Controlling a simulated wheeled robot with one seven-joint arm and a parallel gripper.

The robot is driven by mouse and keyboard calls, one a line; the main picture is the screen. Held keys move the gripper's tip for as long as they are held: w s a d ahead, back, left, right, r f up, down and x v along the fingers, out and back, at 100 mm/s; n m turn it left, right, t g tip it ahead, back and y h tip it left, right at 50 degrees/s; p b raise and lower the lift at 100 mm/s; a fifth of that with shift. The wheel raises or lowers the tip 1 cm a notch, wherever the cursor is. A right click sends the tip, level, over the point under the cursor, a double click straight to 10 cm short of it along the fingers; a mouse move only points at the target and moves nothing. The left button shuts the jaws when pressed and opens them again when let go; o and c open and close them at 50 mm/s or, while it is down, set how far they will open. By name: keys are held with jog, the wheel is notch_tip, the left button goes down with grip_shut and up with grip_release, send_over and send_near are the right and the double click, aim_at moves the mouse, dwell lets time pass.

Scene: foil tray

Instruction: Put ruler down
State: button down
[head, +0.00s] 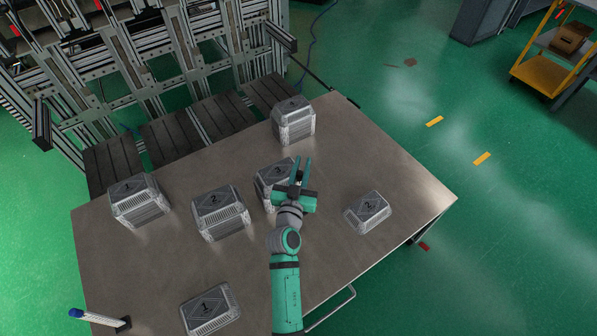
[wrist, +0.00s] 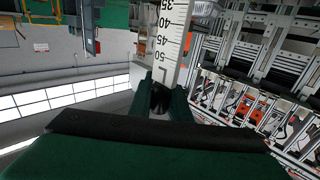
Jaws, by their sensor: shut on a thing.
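My gripper (head: 301,168) is over the grey table, close to the middle crate numbered 3, with its fingers towards the back of the table. In the wrist view, my gripper (wrist: 161,98) is shut on the white ruler (wrist: 170,30), near the end by the 50 mark. The ruler runs up out of the top of that view, with marks from 35 to 50 showing. I cannot make out the ruler clearly in the head view. The wrist view looks out towards the walls and racks, so the gripper's height above the table is hard to tell.
The table (head: 330,270) carries several grey numbered crates, among them a crate at the back (head: 293,121), a low one at the right (head: 368,212) and a low one in front (head: 210,308). A white blue-tipped object (head: 97,318) is at front left. Bare tabletop lies at right.

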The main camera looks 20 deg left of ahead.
notch_tip(320, 180, down, 7)
jog(key=w+a, duration=0.2)
jog(key=shift+w+r, duration=0.15)
jog(key=shift+w, duration=0.1)
jog(key=shift+a, duration=0.1)
jog(key=c, duration=1.7)
grip_release()
jog(key=shift+o, duration=0.2)
